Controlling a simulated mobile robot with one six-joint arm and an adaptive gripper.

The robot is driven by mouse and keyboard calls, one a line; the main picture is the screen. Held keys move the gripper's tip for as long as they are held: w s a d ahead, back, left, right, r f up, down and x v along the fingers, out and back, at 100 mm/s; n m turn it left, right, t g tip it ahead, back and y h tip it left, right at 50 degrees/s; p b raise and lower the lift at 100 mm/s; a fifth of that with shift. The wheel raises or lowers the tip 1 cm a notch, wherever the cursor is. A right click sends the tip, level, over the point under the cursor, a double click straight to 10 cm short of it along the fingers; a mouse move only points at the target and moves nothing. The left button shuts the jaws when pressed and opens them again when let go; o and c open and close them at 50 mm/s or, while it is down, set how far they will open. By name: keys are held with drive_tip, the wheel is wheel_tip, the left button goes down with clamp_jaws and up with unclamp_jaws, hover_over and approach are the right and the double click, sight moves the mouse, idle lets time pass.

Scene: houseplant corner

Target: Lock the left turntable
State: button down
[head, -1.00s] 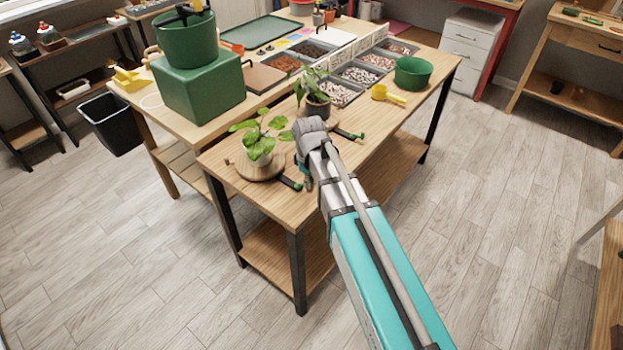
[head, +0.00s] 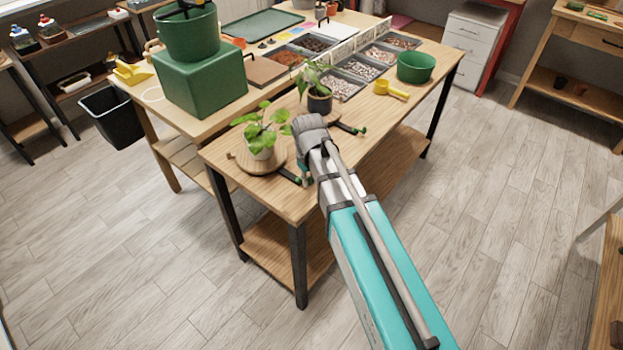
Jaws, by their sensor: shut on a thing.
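The left turntable (head: 244,163) is a round wooden disc near the front left corner of the wooden table. A potted plant with broad green leaves (head: 262,138) stands on it. A dark lever with a green end (head: 289,175) sticks out from its right side toward my gripper (head: 305,180). My gripper points down at the lever's outer end and is shut on it; my wrist hides part of the fingers. A second turntable lever (head: 350,128) with a green end shows behind my wrist, beside a plant in a dark pot (head: 319,102).
A yellow scoop (head: 390,90) and a green bowl (head: 416,67) stand at the table's right. Trays of pebbles (head: 360,69) lie behind. A large green box (head: 200,88) stands back left. The floor right of the table is clear.

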drive_tip(key=shift+w+a, duration=0.1)
drive_tip(key=shift+a, duration=0.05)
drive_tip(key=c, duration=0.6)
unclamp_jaws()
drive_tip(key=shift+c, duration=0.2)
